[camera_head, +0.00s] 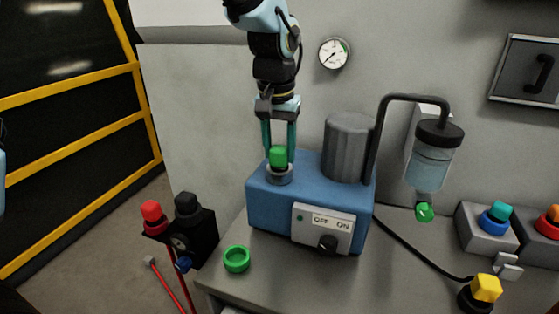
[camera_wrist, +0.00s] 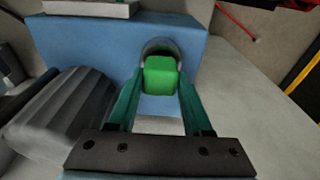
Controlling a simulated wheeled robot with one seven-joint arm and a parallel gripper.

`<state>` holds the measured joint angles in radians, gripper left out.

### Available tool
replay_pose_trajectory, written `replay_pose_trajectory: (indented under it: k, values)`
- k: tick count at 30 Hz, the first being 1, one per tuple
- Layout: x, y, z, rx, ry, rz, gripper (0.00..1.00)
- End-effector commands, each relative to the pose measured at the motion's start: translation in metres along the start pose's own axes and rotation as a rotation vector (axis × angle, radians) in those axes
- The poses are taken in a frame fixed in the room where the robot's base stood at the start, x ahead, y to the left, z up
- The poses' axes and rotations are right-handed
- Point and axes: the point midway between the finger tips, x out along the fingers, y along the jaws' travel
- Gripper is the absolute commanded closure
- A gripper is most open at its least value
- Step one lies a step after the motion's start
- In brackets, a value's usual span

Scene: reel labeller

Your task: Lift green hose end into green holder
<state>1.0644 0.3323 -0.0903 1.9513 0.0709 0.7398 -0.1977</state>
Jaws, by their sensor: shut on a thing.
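The green hose end (camera_head: 279,157) is a green block at the top left of the blue pump box (camera_head: 270,212), just above a grey round fitting (camera_head: 279,174). My gripper (camera_head: 279,150) points down with its two teal fingers on either side of the green hose end and is shut on it. In the wrist view the green hose end (camera_wrist: 160,76) sits between the fingertips, with the grey fitting partly hidden behind it. I cannot tell whether it is seated in the fitting or just clear of it. The green holder (camera_head: 237,259) is an empty ring on the bench front left.
A grey ribbed motor (camera_head: 347,147) stands right of my gripper, with a black pipe and hanging jar (camera_head: 432,157) beyond. A green-tipped outlet (camera_head: 424,212) is under the jar. Red and black knobs (camera_head: 187,205) stand left. Buttons (camera_head: 496,218) line the right.

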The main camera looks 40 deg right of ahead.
Motion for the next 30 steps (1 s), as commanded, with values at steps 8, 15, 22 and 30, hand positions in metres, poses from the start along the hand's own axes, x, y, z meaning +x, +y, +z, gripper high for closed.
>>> replay_pose_trajectory:
  k: [8,15,22,30]
  values:
    - [0.000,0.000,0.000,0.000,0.000,0.000,1.00]
    - [0.000,0.000,0.000,0.000,0.001,0.000,1.00]
    - [-0.007,0.000,-0.002,-0.001,0.003,0.000,1.00]
    - [-0.056,0.000,-0.008,0.000,0.006,0.001,1.00]
